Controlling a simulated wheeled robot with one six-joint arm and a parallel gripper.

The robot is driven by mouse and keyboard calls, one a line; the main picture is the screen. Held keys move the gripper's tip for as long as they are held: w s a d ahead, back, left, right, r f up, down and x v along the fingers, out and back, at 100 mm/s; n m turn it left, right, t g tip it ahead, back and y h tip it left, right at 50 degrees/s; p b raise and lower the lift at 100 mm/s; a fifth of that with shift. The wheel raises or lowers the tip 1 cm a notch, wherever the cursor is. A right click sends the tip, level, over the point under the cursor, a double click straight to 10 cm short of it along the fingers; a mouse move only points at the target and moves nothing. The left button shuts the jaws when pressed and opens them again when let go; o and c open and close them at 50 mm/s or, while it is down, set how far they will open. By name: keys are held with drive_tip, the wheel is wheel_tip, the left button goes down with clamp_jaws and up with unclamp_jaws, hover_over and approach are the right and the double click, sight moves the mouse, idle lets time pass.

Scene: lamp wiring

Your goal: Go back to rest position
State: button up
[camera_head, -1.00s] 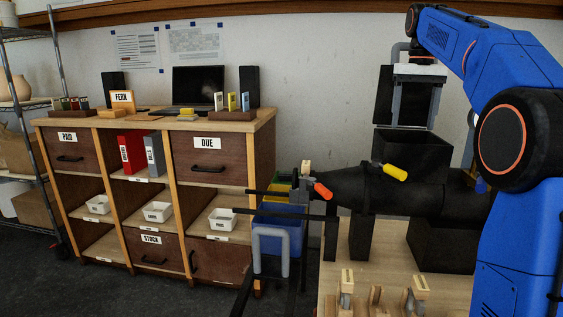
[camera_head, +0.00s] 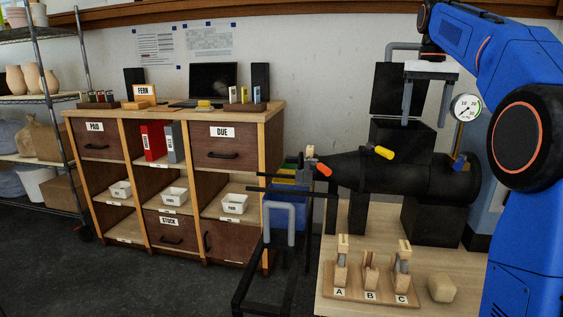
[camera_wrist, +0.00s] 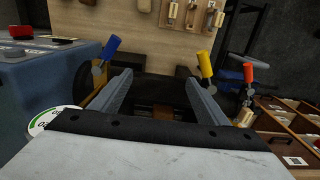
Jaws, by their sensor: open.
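My gripper (camera_head: 426,100) hangs from the blue arm at the upper right in the head view, its two grey fingers pointing down and apart. It is open, with nothing seen between the fingers.
A wooden bench (camera_head: 345,298) holds a rack marked A, B and C (camera_head: 372,283) and a pale block (camera_head: 442,289). A round gauge (camera_head: 466,107) is right of my gripper. A wooden cabinet (camera_head: 185,247) and a wire shelf (camera_head: 40,120) stand at left. Dark floor lies between.

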drive_tip(key=s+a+f+t, duration=0.1)
drive_tip(key=s+a+f, duration=0.25)
drive_tip(key=s, duration=0.35)
drive_tip(key=s+a+f+n+t, duration=0.1)
drive_tip(key=s+a+f, duration=0.1)
drive_tip(key=s+f, duration=0.4)
drive_tip(key=s+a+f+t, duration=0.1)
drive_tip(key=s+a+f, duration=0.15)
drive_tip(key=s, duration=0.45)
drive_tip(key=s+a+f+t, duration=0.1)
drive_tip(key=s+f, duration=0.7)
drive_tip(key=f, duration=0.3)
drive_tip(key=s+a+f+n, duration=0.1)
drive_tip(key=s+f, duration=0.8)
drive_tip(key=f, duration=0.1)
drive_tip(key=shift+a+f+t, duration=0.25)
drive_tip(key=shift+f+t, duration=0.15)
drive_tip(key=shift+o, duration=0.4)
